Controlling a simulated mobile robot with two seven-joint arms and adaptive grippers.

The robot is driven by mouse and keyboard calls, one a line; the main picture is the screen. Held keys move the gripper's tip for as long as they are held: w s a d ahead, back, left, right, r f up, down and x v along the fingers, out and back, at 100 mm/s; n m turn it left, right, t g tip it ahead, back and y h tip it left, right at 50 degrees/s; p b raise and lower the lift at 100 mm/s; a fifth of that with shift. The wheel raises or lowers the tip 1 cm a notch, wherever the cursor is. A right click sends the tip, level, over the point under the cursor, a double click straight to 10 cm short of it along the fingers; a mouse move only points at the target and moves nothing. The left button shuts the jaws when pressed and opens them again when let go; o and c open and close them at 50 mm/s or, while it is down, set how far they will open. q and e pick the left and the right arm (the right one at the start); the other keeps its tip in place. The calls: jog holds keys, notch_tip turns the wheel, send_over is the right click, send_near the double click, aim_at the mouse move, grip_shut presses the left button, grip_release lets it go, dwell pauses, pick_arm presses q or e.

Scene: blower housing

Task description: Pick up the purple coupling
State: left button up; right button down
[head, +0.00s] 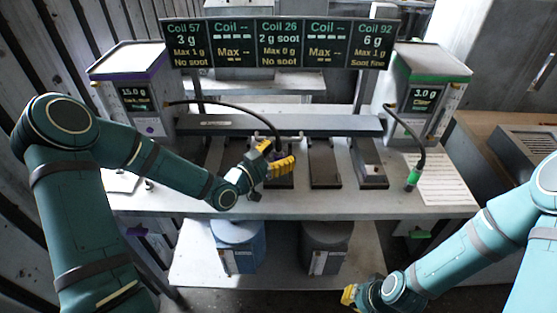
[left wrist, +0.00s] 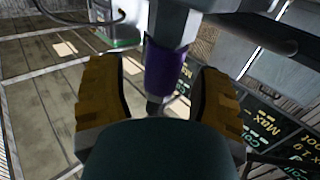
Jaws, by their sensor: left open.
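The purple coupling (left wrist: 165,68) shows in the left wrist view as a purple sleeve between the two yellow fingers of my left gripper (left wrist: 157,82). Gaps show on both sides of it, so the fingers do not appear to touch it. In the head view my left gripper (head: 274,160) is over the middle of the bench, at the end of the black hose (head: 235,108) from the left machine. The coupling is hidden there behind the gripper. My right gripper (head: 362,296) is low in front of the bench, away from the coupling; its finger opening is unclear.
A green coupling (head: 413,178) hangs on the right machine's (head: 430,85) hose. The left machine (head: 135,95) has a purple trim. Dark plates (head: 324,165) lie on the bench (head: 330,204) under a grey shelf (head: 290,124). A sign board (head: 280,45) stands above. Two bins (head: 326,245) stand below.

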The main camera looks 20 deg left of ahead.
pick_arm(q)
grip_shut()
notch_tip(320, 180, up, 10)
jog(key=shift+r+p, duration=0.1)
jog(key=shift+p, duration=0.8)
